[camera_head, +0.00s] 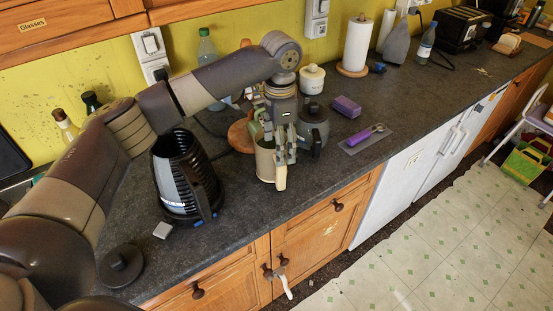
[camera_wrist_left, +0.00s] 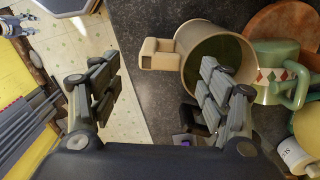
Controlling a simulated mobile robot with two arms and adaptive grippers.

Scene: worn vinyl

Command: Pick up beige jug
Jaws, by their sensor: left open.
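The beige jug (camera_head: 265,161) stands upright on the dark counter near its front edge, its handle (camera_head: 280,178) turned toward the edge. In the left wrist view I look into the mouth of the beige jug (camera_wrist_left: 218,58), with the handle (camera_wrist_left: 160,55) pointing left. My left gripper (camera_head: 279,140) is over the jug, pointing down. In the left wrist view its fingers (camera_wrist_left: 160,100) are wide apart. One finger overlaps the jug's rim and mouth; the other is over the floor, past the counter edge. I cannot tell if a finger touches the jug.
A green patterned teapot (camera_wrist_left: 275,72) stands close to the jug. A dark grey lidded pot (camera_head: 313,130) is right of it, a purple block (camera_head: 346,107) beyond. A black ribbed container (camera_head: 182,178) stands at left. Bare counter (camera_head: 235,222) lies in front.

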